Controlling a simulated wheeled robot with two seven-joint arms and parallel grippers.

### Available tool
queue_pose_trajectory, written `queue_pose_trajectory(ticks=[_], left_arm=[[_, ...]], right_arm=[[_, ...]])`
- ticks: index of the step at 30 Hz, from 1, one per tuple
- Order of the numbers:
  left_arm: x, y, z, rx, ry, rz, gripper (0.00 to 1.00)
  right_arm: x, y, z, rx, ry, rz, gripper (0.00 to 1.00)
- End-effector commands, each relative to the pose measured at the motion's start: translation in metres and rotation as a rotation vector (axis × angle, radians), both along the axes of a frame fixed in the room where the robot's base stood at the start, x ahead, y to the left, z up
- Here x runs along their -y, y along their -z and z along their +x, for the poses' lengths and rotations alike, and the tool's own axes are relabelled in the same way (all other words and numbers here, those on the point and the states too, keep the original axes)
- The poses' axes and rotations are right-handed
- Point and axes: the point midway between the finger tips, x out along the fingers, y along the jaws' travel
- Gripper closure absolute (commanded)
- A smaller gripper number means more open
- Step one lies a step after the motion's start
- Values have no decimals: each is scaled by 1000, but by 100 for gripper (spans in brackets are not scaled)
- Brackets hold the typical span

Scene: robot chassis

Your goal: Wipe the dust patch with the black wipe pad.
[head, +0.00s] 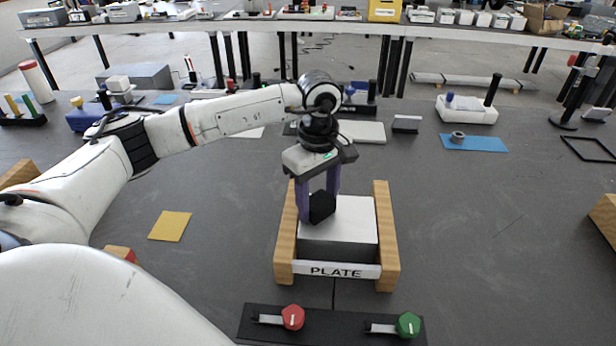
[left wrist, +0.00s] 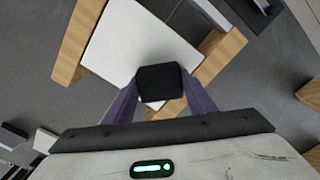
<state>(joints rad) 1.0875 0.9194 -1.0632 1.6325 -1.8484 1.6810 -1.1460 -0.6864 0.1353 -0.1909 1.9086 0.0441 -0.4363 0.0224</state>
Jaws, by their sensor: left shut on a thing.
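My left gripper (head: 318,203) is shut on the black wipe pad (head: 322,206), a small dark block between its two purple fingers. In the left wrist view the pad (left wrist: 161,83) sits between the fingertips over the white plate top. The plate block (head: 355,217), grey with a pale top, stands between two wooden rails with a "PLATE" label in front. The pad is at the left part of the top; I cannot tell whether it touches. I cannot make out a dust patch on the visible top; the pad and gripper hide part of it. My right gripper is not in view.
Wooden rails (head: 391,238) flank the plate. A dark panel with a red knob (head: 292,317) and a green knob (head: 408,325) lies in front. A yellow sheet (head: 170,226) lies left, a blue mat (head: 473,143) with a grey ring right. The table right of the plate is mostly clear.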

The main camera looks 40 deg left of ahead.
Motion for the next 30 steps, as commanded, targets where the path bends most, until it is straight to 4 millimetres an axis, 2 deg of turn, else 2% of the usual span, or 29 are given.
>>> queue_pose_trajectory(ticks=[1,3,6,21,30], left_arm=[[-10,4,-4,-15,-8,15,74],[-11,-1,-5,-18,-8,18,74],[-14,-27,-5,-14,-13,18,77],[-13,-70,-7,-10,-15,11,78],[-14,-81,-8,-11,-17,11,78]], right_arm=[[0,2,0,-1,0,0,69],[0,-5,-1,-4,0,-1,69],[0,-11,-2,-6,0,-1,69],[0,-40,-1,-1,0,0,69],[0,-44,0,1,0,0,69]])
